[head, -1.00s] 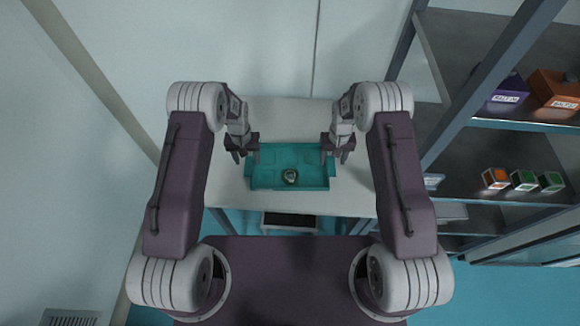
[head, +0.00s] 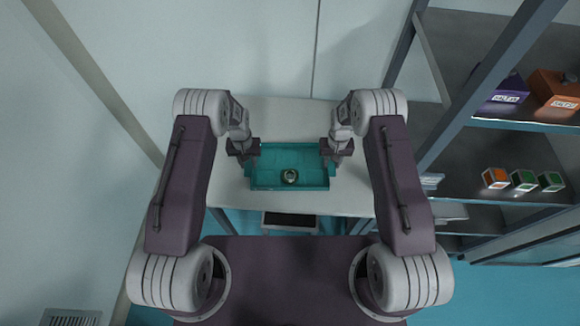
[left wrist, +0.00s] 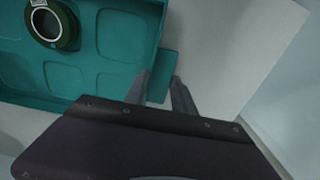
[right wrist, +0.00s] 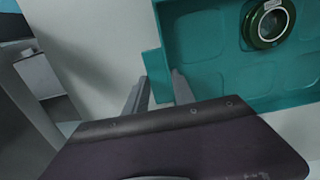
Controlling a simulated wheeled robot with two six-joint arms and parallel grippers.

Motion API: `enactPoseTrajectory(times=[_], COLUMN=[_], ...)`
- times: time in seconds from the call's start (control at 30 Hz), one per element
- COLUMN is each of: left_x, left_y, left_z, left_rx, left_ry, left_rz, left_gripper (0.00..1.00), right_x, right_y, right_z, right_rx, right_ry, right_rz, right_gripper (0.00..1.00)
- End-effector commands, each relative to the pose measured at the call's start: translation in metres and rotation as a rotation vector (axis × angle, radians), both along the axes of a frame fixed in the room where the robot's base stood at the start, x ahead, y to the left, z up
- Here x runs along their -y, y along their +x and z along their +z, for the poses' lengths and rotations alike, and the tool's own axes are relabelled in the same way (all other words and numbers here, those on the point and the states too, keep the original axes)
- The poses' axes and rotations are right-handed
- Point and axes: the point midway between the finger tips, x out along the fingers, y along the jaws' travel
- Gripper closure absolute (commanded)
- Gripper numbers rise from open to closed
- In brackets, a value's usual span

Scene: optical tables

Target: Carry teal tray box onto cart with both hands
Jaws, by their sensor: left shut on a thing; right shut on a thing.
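The teal tray box (head: 264,182) sits level over the white table, with a dark green ring-shaped item with a pale label (head: 290,176) inside it. The tray also shows in the left wrist view (left wrist: 120,40) and in the right wrist view (right wrist: 205,55). My left gripper (head: 247,164) is shut on the tab at the tray's left end. My right gripper (head: 332,162) is shut on the tab at its right end. Whether the tray touches the table I cannot tell.
The white table (head: 225,193) has bare room around the tray. A grey shelf unit (head: 455,160) stands to the right, with a purple bin (head: 506,95), an orange bin (head: 555,92) and small orange and green boxes (head: 523,180). A pale wall is behind the table.

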Motion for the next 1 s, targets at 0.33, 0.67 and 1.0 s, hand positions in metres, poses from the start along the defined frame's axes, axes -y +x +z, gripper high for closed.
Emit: enactPoseTrajectory(times=[0.33,0.67,1.0], left_x=[0.0,0.0,0.0], left_y=[0.0,0.0,0.0], left_z=[0.03,0.051,0.05], left_rx=[0.0,0.0,0.0], left_ry=[0.0,0.0,0.0], left_rz=[0.0,0.0,0.0], left_gripper=[1.0,1.0,1.0], right_x=[0.0,0.0,0.0], right_y=[0.0,0.0,0.0], right_z=[0.03,0.051,0.05], right_rx=[0.001,0.0,0.0], right_ry=[0.0,0.0,0.0], right_rz=[0.0,0.0,0.0], right_gripper=[1.0,1.0,1.0])
